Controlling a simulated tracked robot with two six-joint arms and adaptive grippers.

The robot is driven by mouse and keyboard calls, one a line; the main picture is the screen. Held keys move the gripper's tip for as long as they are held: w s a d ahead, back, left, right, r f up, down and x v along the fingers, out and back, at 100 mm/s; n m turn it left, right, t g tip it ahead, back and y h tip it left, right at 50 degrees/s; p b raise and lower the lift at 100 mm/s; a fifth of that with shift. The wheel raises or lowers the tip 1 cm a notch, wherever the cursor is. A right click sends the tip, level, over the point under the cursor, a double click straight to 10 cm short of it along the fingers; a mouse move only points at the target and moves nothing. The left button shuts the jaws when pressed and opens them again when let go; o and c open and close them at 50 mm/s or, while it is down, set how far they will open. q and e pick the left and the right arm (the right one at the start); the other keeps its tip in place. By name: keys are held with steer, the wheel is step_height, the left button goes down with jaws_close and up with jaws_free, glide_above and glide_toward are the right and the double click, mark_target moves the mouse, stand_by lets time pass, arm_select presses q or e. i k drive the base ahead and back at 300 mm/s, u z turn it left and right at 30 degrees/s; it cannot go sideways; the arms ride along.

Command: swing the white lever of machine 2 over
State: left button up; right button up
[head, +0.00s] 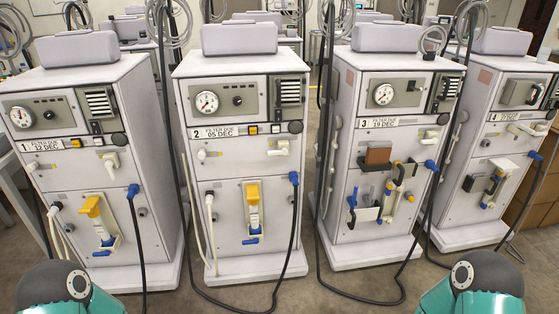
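Machine 2 (230,170) stands left of centre in the head view, with the number 2 and "FILTER DUE 05 DEC" on its label strip (220,132). Its white lever (280,148) sits on the right of the front panel, below the label strip. Neither of my grippers shows; only teal parts of my arms are at the bottom edge.
Machine 1 (75,170) stands left, machine 3 (350,190) and machine 4 (490,200) right, with similar white handles. A blue-ended dark hose (294,215) hangs down machine 2's right side. A yellow-topped filter (253,205) sits lower on its front.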

mark_target(284, 151)
steer(key=u, duration=0.45)
steer(key=i, duration=1.9)
steer(key=z, duration=0.8)
steer(key=k, duration=0.9)
steer(key=z, duration=0.15)
steer(key=i, duration=0.9)
steer(key=u, duration=0.1)
